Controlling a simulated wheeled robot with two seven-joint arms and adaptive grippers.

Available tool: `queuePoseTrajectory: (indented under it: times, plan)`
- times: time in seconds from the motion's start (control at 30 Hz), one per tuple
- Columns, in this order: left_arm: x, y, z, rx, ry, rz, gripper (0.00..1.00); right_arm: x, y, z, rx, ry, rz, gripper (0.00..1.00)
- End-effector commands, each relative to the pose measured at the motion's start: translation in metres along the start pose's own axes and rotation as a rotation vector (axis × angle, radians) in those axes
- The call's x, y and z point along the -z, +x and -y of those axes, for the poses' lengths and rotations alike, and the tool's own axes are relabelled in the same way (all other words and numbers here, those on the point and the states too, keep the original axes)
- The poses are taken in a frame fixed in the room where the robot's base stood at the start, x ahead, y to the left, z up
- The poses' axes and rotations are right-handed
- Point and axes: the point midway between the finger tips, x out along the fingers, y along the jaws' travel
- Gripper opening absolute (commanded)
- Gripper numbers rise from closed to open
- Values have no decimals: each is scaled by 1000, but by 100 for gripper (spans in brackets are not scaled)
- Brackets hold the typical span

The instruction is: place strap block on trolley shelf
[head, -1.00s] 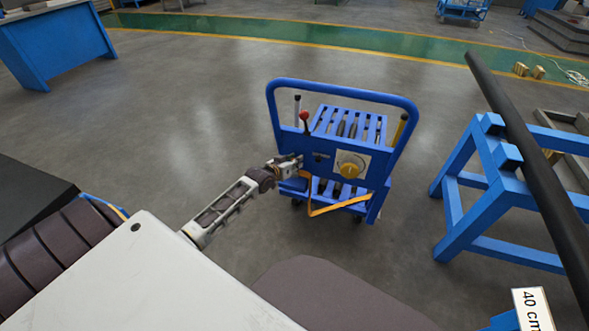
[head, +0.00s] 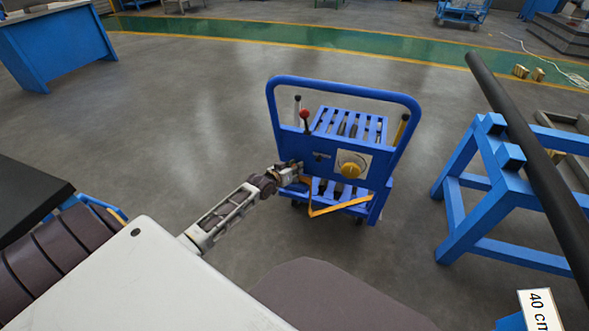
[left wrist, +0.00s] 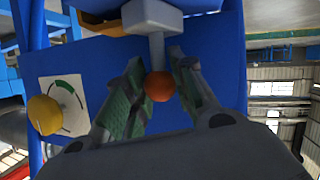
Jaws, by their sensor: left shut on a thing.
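My left gripper (head: 292,172) is in front of the lower left part of the blue trolley's panel (head: 329,150). In the left wrist view its fingers (left wrist: 160,90) are shut around an orange ball on a grey stem. The stem joins the strap block (left wrist: 152,14), which is partly cut off at the top. An orange strap (head: 335,209) hangs by the gripper and runs right along the trolley's lower part. The trolley has an upper slatted shelf (head: 348,122) and a lower one, largely behind the panel. Whether the block touches a shelf is unclear. My right gripper is out of view.
The panel carries a yellow dial (head: 349,171) and a red-knobbed lever (head: 305,114). A blue trestle (head: 465,200) bearing a dark pipe (head: 530,150) stands at the right. A blue bench (head: 60,45) is far left. Floor left of the trolley is clear.

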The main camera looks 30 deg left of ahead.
Motion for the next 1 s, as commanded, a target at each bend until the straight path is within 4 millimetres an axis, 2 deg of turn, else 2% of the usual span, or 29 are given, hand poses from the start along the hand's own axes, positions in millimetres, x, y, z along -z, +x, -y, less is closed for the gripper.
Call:
queuePoseTrajectory:
  times: [0.17,0.2,0.33,0.77,1.0]
  plan:
    - [-2,1,0,0,0,-1,0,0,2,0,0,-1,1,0]
    - [-2,1,0,0,0,0,30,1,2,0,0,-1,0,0]
    - [-2,1,0,0,0,1,47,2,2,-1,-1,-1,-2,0]
    - [0,0,0,0,0,0,47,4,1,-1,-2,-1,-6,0]
    - [0,-11,0,1,0,1,47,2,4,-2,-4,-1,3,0]
